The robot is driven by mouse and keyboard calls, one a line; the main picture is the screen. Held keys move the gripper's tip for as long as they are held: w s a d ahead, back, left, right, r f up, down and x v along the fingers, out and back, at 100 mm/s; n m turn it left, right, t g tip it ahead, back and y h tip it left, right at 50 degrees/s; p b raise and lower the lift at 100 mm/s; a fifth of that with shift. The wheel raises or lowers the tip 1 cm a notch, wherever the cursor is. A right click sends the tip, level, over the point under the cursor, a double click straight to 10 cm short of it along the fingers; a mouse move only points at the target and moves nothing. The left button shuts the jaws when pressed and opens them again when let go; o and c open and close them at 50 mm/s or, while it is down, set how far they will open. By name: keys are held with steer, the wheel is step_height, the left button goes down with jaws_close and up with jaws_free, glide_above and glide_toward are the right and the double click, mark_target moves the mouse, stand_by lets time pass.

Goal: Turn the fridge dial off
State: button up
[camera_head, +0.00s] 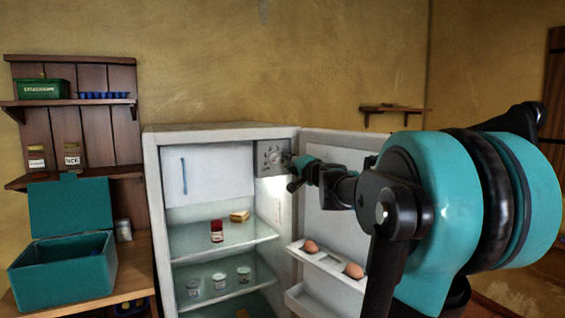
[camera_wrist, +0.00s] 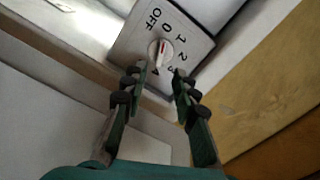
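The fridge (camera_head: 222,134) stands open. Its dial panel (camera_head: 265,160) is at the upper right inside. In the wrist view the panel (camera_wrist: 205,42) carries the marks OFF, 0, 1, 2 and further numbers partly hidden by my fingers. The round white dial (camera_wrist: 154,52) has a red mark on its upper part, pointing roughly toward 0; the exact setting is hard to tell. My gripper (camera_wrist: 158,76) is open, with its two fingers apart just short of the dial, and nothing shows between them. In the head view my gripper (camera_head: 294,168) is right in front of the panel.
The open fridge door (camera_head: 340,228) is on the right, close to my arm, with eggs (camera_head: 354,270) in its rack. Glass shelves hold a red jar (camera_head: 217,231), a sandwich (camera_head: 239,216) and small cups. A teal box (camera_head: 62,275) is on the counter at left.

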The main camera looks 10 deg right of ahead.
steer(key=shift+v, duration=2.65)
steer(key=s+a+f+n+g, duration=0.2)
steer(key=s+a+f+g, duration=0.15)
steer(key=f, duration=0.45)
steer(key=s+a+f+n+g, duration=0.25)
steer(key=s+f, duration=0.25)
steer(key=f, duration=0.3)
steer(key=s+a+f+n+g, duration=0.2)
steer(key=s+a+f+n, duration=0.15)
steer(key=f, duration=0.45)
steer(key=s+d+f+n+g+h, duration=0.1)
steer(key=s+d+f, duration=0.3)
steer(key=s+f, duration=0.5)
steer(key=s+d+f+g+h, duration=0.4)
steer(key=s+d+f, duration=0.1)
steer(key=s+f, duration=0.4)
steer(key=shift+f+n+h, duration=0.3)
steer(key=shift+f+n, duration=0.1)
steer(key=shift+f, duration=0.45)
